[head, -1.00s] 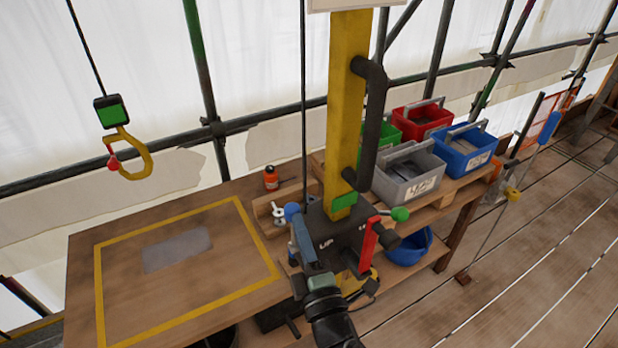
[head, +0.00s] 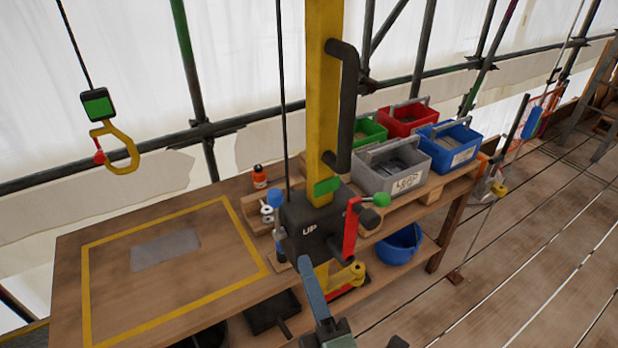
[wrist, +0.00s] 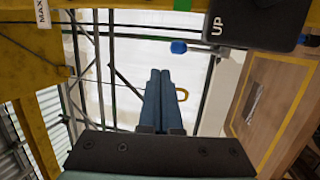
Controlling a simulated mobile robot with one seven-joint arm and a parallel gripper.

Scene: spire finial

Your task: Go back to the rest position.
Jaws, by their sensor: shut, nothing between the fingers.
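My gripper (head: 306,262) is at the bottom centre of the head view, with its blue fingers together and pointing up in the picture. It appears in front of the lower part of the dark hoist box marked UP (head: 318,222); I cannot tell the exact gap. In the wrist view the two blue fingers (wrist: 160,74) lie side by side, with nothing between them. The UP box also shows at the top right of the wrist view (wrist: 258,20), apart from the fingers.
A yellow post (head: 324,100) with a black handle rises from the box. Red lever (head: 351,228), green knob (head: 382,200) and blue knob (head: 276,199) stick out. The bench (head: 110,250) is left, a yellow hook (head: 122,155) hangs above, crates (head: 392,172) stand right. Plank floor at right is open.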

